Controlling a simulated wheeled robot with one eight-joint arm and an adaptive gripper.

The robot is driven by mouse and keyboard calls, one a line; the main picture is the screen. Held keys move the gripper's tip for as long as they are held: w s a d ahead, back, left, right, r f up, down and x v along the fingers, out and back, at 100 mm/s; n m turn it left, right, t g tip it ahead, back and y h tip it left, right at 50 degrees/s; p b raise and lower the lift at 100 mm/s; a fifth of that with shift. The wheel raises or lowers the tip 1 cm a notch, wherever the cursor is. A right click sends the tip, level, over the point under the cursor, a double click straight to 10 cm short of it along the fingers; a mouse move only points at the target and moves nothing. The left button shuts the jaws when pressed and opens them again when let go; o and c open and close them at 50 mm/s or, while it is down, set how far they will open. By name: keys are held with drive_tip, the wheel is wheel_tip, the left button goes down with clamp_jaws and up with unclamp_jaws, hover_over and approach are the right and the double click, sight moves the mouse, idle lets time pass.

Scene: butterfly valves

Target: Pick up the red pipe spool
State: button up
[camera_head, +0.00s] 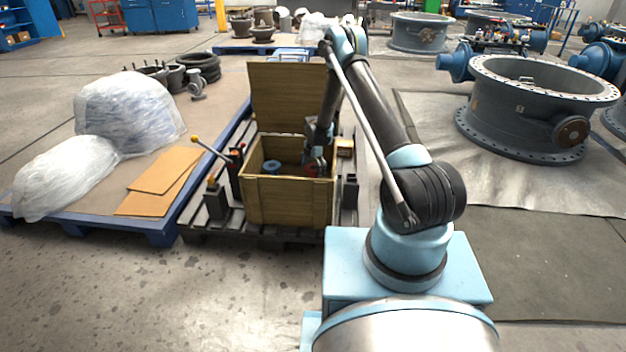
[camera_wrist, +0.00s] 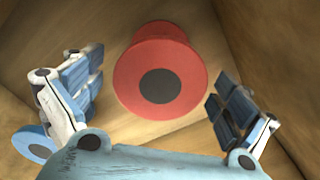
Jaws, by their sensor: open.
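The red pipe spool (camera_wrist: 160,72) is in the wooden crate (camera_head: 290,204). In the wrist view its round red flange with a dark centre faces the camera, and a second flange shows behind it. My gripper (camera_wrist: 160,108) is open, with one finger on each side of the spool and a visible gap to each. In the head view my gripper reaches down into the crate, and only a little red of the spool (camera_head: 311,170) shows beside it. A blue round part (camera_head: 272,167) lies in the crate to the left; it also shows at the lower left of the wrist view (camera_wrist: 33,144).
The crate's lid (camera_head: 287,97) stands open at the back. Crate walls are close around my gripper. A lever with a yellow knob (camera_head: 196,139) stands left of the crate on the dark pallet (camera_head: 255,236). Plastic-wrapped goods (camera_head: 125,110) lie on the left pallet.

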drive_tip(key=shift+f, duration=0.3)
drive_tip(key=c, duration=1.6)
